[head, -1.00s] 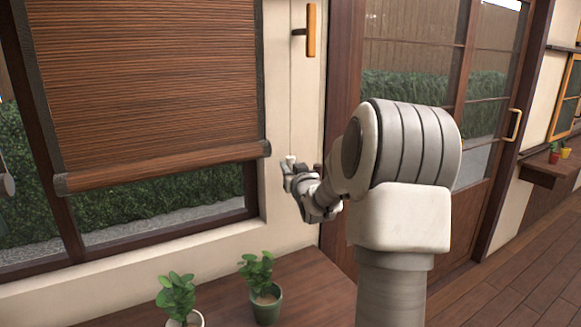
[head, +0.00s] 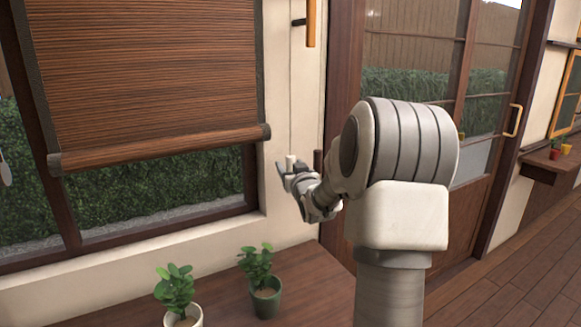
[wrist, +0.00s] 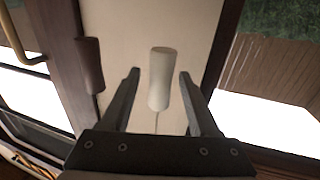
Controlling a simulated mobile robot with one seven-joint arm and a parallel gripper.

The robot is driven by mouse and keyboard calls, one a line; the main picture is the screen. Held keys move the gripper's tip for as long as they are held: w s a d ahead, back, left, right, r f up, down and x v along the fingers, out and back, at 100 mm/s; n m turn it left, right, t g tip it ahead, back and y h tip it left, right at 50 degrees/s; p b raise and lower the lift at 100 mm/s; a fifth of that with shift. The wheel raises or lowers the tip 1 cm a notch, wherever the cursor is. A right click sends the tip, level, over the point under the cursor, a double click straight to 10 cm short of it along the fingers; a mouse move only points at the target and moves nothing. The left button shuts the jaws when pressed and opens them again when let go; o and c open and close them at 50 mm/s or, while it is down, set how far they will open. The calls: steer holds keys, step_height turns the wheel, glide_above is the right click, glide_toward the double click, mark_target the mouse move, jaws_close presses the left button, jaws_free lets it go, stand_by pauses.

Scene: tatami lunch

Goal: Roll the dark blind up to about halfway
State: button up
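The dark brown slatted blind (head: 150,75) hangs over the window at the left in the head view. Its bottom bar (head: 160,147) is a little above the lower part of the glass, which shows the hedge. A white pull knob (wrist: 160,80) hangs on a thin cord; it also shows in the head view (head: 291,160). My gripper (wrist: 159,75) is open, one finger on each side of the white knob, with visible gaps. In the head view my gripper (head: 292,170) is at the wall right of the blind.
A dark brown knob (wrist: 90,65) hangs left of my gripper in the wrist view. Two potted plants (head: 265,300) stand on the wooden ledge (head: 230,310) below. A glazed door with a brass handle (head: 514,122) is at the right. An orange handle (head: 311,22) is above.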

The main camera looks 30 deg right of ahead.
steer(key=shift+s+r, duration=0.1)
steer(key=v, duration=1.7)
steer(key=shift+a, duration=0.1)
